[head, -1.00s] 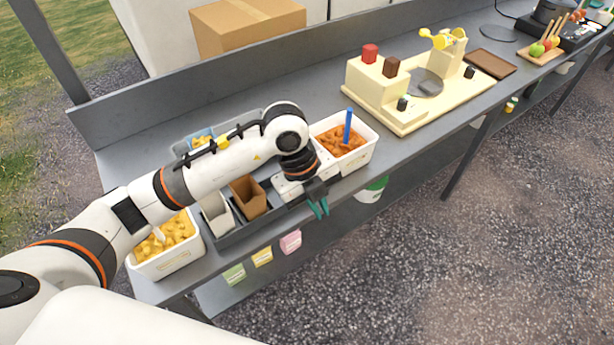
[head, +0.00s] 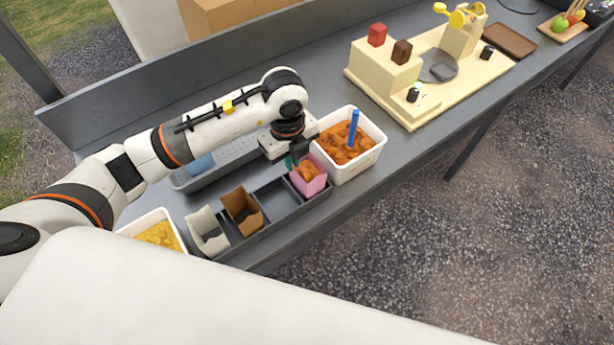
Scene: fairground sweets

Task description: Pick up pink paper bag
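The pink paper bag (head: 308,182) holds orange-brown pieces and stands in the right end of a dark grey rack (head: 272,236). My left gripper (head: 291,162) is just behind and to the left of the bag, its teal fingertips near the bag's upper left edge. The fingers are small and partly hidden, so I cannot tell their opening or whether they touch the bag. My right gripper is not in view.
A brown bag (head: 241,211) and a white bag (head: 206,232) stand further left in the rack, with an empty compartment between brown and pink. A white tub (head: 368,160) with orange pieces and a blue handle stands close right. A cream machine (head: 382,75) stands beyond.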

